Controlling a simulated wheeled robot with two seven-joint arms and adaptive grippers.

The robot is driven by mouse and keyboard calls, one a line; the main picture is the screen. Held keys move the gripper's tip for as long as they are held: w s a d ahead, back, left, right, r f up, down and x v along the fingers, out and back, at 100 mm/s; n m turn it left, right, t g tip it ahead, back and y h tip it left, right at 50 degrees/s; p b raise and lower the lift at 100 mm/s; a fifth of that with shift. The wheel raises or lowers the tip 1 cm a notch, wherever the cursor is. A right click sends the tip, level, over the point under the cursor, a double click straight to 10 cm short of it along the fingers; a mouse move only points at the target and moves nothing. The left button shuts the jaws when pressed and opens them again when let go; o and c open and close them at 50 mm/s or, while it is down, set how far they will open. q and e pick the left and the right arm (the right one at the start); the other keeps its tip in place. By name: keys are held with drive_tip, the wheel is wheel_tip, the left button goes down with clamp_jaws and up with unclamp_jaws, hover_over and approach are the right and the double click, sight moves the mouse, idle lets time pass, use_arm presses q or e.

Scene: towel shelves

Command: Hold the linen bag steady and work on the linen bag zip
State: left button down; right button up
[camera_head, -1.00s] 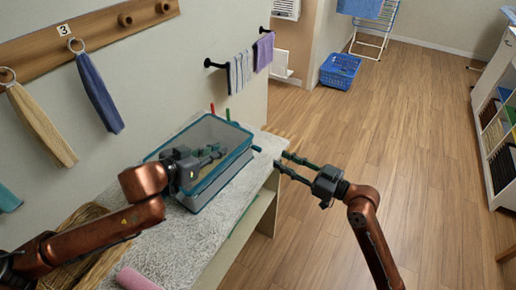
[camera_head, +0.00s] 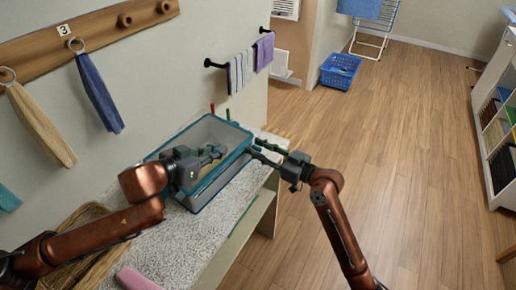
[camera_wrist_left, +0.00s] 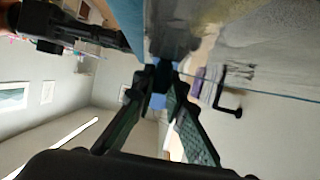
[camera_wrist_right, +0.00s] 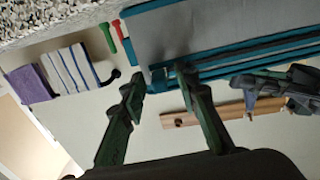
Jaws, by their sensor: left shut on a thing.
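The linen bag (camera_head: 213,130), see-through with teal edging, lies on the counter mat. My left gripper (camera_head: 220,152) reaches over the bag; in the left wrist view (camera_wrist_left: 160,82) its fingers close together on a small blue part at the bag. My right gripper (camera_head: 258,152) is at the bag's right end. In the right wrist view its fingers (camera_wrist_right: 160,76) stand apart, with the bag's teal edging (camera_wrist_right: 215,62) just beyond and between the tips. I cannot make out the zip pull clearly; the fingers partly hide that end.
A red stick (camera_wrist_right: 114,36) and a green stick (camera_wrist_right: 105,38) stand behind the bag. A wicker basket (camera_head: 75,240) and a pink roll (camera_head: 135,279) are at the counter's near end. Towels hang on the wall. The floor to the right is open.

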sight(196, 195)
clamp_jaws()
idle(0.4)
drive_tip(key=shift+s, duration=0.1)
use_arm(q)
drive_tip(key=shift+w+a, duration=0.1)
use_arm(e)
drive_tip(key=s+a, duration=0.5)
drive_tip(key=s, duration=0.1)
drive_tip(key=s+a, duration=0.5)
drive_tip(key=s, duration=0.2)
drive_tip(key=s+a, duration=0.5)
drive_tip(key=s, duration=0.2)
drive_tip(key=shift+s+f, duration=0.15)
drive_tip(key=shift+s, duration=0.1)
unclamp_jaws()
drive_tip(key=shift+d, duration=0.15)
